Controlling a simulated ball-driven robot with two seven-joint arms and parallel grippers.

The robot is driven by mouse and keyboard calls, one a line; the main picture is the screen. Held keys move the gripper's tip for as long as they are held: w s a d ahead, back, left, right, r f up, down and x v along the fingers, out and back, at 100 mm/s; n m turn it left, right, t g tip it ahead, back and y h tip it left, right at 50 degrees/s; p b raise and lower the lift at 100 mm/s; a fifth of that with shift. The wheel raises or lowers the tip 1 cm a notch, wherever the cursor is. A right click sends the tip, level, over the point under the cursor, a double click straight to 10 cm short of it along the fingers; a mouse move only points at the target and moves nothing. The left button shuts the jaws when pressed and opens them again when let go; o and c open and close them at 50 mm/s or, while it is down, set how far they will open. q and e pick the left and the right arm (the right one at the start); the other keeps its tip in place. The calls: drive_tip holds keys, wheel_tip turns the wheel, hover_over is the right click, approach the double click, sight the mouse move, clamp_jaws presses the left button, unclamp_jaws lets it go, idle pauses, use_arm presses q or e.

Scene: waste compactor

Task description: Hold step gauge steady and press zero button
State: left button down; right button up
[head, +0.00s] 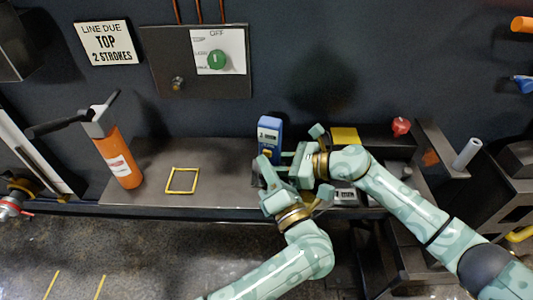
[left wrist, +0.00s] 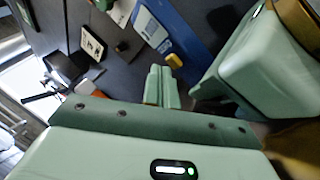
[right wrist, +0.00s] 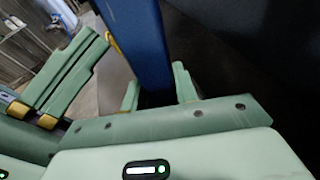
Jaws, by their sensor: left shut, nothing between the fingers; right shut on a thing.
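The step gauge (head: 269,130) is a blue upright device with a small display, standing on the grey bench. It also shows in the left wrist view (left wrist: 182,28) and the right wrist view (right wrist: 141,40). My right gripper (right wrist: 158,92) is shut on the gauge's lower body from the right. A yellow button (left wrist: 174,61) sticks out of the gauge's front. My left gripper (left wrist: 161,84) is shut and empty, its fingertips close to the button. I cannot tell whether they touch it. In the head view, the grippers hide the gauge's lower part.
A yellow square outline (head: 182,181) marks clear bench to the left. An orange pump with a black lever (head: 117,160) stands at far left. A panel with a green knob (head: 217,60) is on the wall. A red knob (head: 401,126) is at right. My forearms are close together.

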use_arm(q)
drive_tip(key=shift+w+d, duration=0.2)
drive_tip(key=shift+w, duration=0.55)
idle(1.1)
drive_tip(key=shift+s, duration=0.1)
